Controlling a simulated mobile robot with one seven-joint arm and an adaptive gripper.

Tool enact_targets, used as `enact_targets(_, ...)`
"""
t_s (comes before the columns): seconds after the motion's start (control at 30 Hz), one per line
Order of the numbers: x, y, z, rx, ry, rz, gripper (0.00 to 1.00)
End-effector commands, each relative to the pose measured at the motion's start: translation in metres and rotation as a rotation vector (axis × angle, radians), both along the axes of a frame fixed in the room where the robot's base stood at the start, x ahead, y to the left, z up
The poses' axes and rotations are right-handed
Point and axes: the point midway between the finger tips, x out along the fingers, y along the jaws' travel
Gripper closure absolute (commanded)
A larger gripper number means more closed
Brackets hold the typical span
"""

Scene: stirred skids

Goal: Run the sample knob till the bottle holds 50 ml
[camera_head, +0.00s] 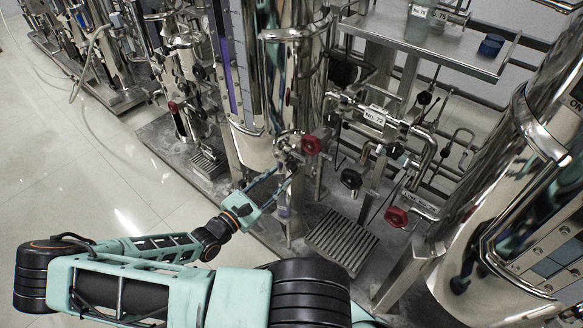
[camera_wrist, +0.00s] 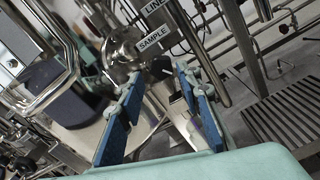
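My gripper (camera_head: 279,178) reaches in at the front of the tall steel vessel. In the wrist view, its two blue-padded fingers (camera_wrist: 158,80) are spread apart with nothing held between them. A SAMPLE label (camera_wrist: 153,39) sits just beyond the fingertips. A dark part, possibly the sample knob (camera_wrist: 160,69), shows below this label and is partly hidden by a finger. A small pale, purplish thing, possibly the bottle (camera_head: 283,211), is just below my gripper in the head view. I cannot read any liquid level in it.
Red knobs (camera_head: 310,145) and (camera_head: 396,217) and a black knob (camera_head: 351,178) stick out from the pipework. A slotted drain grate (camera_head: 343,240) lies to the right of my gripper. A steel shelf (camera_head: 455,58) is at the back.

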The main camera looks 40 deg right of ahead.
Motion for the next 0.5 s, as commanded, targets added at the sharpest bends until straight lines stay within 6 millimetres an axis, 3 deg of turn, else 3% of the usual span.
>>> enact_targets(0.2, 0.002, -0.042, -0.002, -0.001, 0.000, -0.004, 0.68)
enact_targets(0.5, 0.005, -0.069, -0.001, 0.002, -0.001, -0.003, 0.68)
